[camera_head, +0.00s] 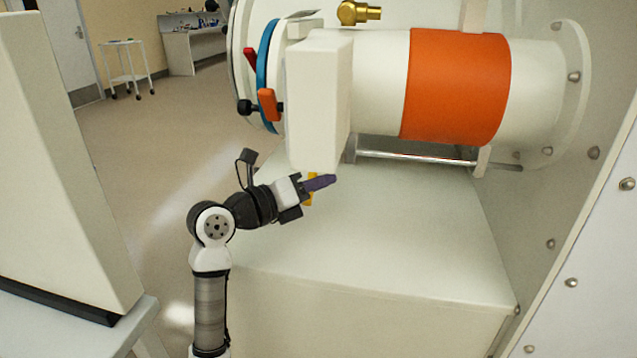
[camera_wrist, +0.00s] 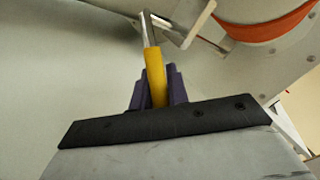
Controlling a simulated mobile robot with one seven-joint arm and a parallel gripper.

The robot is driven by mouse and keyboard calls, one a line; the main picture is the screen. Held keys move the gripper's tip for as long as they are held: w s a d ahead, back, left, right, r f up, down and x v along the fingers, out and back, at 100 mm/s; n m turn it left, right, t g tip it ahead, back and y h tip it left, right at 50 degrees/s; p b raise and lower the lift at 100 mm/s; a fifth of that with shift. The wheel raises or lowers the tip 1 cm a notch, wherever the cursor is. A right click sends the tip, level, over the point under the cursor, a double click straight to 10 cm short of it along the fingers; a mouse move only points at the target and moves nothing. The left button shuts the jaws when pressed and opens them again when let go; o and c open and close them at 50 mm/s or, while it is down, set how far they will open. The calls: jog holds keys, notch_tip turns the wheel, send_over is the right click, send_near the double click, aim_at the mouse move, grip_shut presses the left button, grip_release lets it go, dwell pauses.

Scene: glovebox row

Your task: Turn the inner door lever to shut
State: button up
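The lever has a yellow grip (camera_wrist: 154,72) on a metal arm (camera_wrist: 149,28) in the wrist view. It appears to be the inner door lever, joined to the steel rod (camera_head: 415,156) under the chamber. In the head view small bits of the yellow grip (camera_head: 311,201) show below the white box. My gripper (camera_head: 320,182) has purple fingers, one on each side of the yellow grip; in the wrist view the fingers (camera_wrist: 157,92) seem to touch it on both sides. The lever's joint to the rod is hidden in the head view by the white box. The inner door is not visible.
The white box (camera_head: 318,105) hangs just above my gripper. The chamber (camera_head: 380,85) with its orange band (camera_head: 455,88) runs to the glovebox wall (camera_head: 590,200). An orange-red handle (camera_head: 268,104) is at the outer end. The pale cabinet top (camera_head: 400,235) below is clear.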

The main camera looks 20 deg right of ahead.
grip_shut()
jog(key=shift+f, duration=0.1)
jog(key=m+h+b, duration=0.1)
jog(key=b, duration=0.1)
jog(key=w+d+f+m+h+b, duration=0.1)
jog(key=b, duration=0.2)
jog(key=shift+w+b, duration=0.15)
jog(key=shift+b, duration=0.15)
jog(key=shift+a, duration=0.1)
jog(key=o, duration=0.5)
grip_release()
jog(key=shift+o, duration=0.2)
